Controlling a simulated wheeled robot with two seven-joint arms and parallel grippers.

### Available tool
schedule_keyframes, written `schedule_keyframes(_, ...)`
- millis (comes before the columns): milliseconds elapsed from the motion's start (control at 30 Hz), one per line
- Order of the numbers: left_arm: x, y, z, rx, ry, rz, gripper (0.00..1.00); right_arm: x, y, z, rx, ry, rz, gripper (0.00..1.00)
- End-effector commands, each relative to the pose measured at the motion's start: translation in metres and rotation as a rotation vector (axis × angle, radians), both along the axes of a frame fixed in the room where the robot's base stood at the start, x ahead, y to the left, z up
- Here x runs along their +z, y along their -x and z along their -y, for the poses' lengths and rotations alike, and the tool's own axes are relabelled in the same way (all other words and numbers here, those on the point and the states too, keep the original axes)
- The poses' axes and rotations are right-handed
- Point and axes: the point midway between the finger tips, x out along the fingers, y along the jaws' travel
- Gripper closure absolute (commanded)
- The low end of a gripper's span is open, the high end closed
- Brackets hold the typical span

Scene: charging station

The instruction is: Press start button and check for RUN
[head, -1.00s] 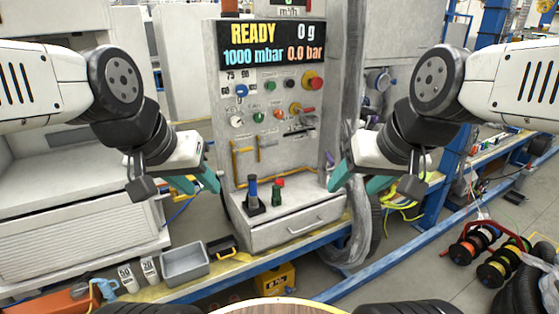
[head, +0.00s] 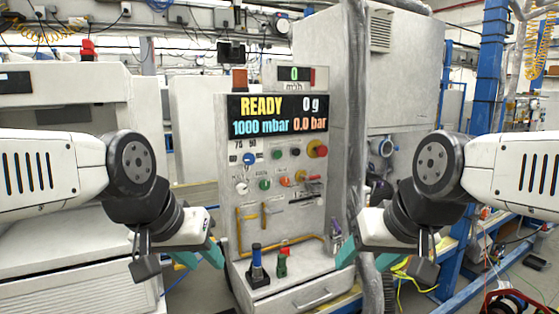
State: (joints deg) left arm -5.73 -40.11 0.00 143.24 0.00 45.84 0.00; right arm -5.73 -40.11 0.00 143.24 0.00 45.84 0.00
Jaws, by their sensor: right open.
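The charging station panel (head: 235,205) stands upright in the middle. Its display (head: 278,114) reads READY, 0 g, 1000 mbar and 0.0 bar. A green button (head: 276,155) is in the upper control row and another green button (head: 264,184) is below it. Their labels are too small to read. My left gripper (head: 202,255) is open and empty, left of and below the buttons. My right gripper (head: 368,258) is open and empty, right of and below them. Neither touches the panel.
A blue-handled tool (head: 257,264) and a green-and-red tool (head: 282,262) stand on the ledge under the panel. Yellow pipes (head: 241,232) project from the panel's lower face. A wrapped grey hose (head: 355,120) runs down its right side. The space before the buttons is clear.

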Motion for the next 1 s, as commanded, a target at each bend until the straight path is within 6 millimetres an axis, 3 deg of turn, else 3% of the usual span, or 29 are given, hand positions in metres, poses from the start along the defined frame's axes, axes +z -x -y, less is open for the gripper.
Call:
schedule_keyframes(400,0.0,0.0,0.0,0.0,0.0,0.0,0.64,0.0,0.0,0.0,0.0,0.0,0.0,0.39)
schedule_keyframes(433,0.0,0.0,0.0,0.0,0.0,0.0,0.66,0.0,0.0,0.0,0.0,0.0,0.0,0.39)
schedule_keyframes(600,0.0,0.0,0.0,0.0,0.0,0.0,0.99,0.0,0.0,0.0,0.0,0.0,0.0,0.39)
schedule_keyframes(1000,0.0,0.0,0.0,0.0,0.0,0.0,1.0,0.0,0.0,0.0,0.0,0.0,0.0,0.39)
